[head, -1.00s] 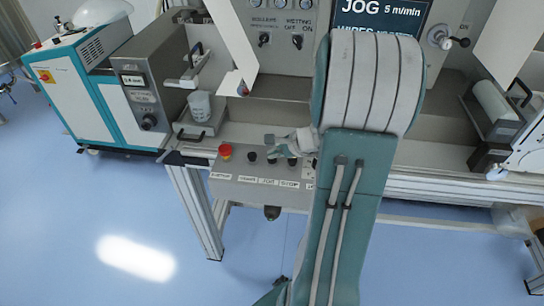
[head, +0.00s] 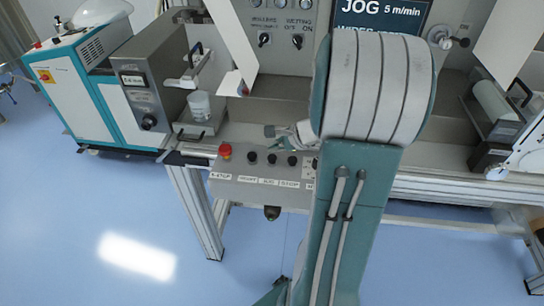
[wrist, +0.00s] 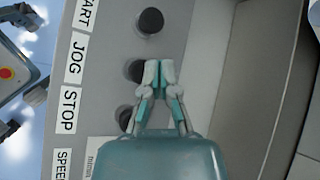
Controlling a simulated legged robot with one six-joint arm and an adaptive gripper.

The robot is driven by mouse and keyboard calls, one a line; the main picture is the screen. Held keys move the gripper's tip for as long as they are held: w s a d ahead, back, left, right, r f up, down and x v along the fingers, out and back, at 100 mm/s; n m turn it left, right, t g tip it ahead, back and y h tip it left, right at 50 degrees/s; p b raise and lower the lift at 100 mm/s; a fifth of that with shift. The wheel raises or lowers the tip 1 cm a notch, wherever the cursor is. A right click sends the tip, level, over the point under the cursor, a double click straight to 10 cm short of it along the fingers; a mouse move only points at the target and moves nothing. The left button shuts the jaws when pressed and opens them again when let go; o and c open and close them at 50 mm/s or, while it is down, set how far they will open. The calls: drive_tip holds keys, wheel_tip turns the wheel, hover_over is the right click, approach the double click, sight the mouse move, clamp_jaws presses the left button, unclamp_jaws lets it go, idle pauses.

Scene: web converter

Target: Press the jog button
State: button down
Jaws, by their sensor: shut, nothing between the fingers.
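The black jog button (wrist: 135,70) shows in the wrist view beside the JOG label (wrist: 73,58), partly covered by my left finger. In the head view the jog button (head: 271,159) is the middle black button on the grey control box. My gripper (wrist: 160,68) has its fingertips together with nothing between them, over the panel just right of the jog button. In the head view my gripper (head: 269,131) appears just above the button row. I cannot tell the gap between the fingertips and the panel.
The start button (wrist: 150,20) and stop button (wrist: 125,117) flank the jog button closely. The red emergency stop (head: 225,151) is at the box's left end. A hanging white sheet (head: 231,40) is above; blue floor is open in front.

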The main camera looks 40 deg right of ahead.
sight(272, 158)
drive_tip(key=shift+r, duration=2.25)
drive_tip(key=shift+a+r, duration=0.1)
drive_tip(key=shift+a, duration=0.15)
drive_tip(key=s+a+r+n+g+h, duration=0.15)
drive_tip(key=s+a+r+n, duration=0.25)
drive_tip(key=a+n, duration=0.5)
drive_tip(key=s+a+r+n+g+y, duration=0.1)
drive_tip(key=s+a+r+n+g, duration=0.35)
drive_tip(key=a, duration=0.75)
drive_tip(key=s+a+n+t+h, duration=0.3)
drive_tip(key=s+n, duration=0.2)
drive_tip(key=n, duration=0.4)
drive_tip(key=shift+r, duration=0.4)
drive_tip(key=shift+s, duration=0.1)
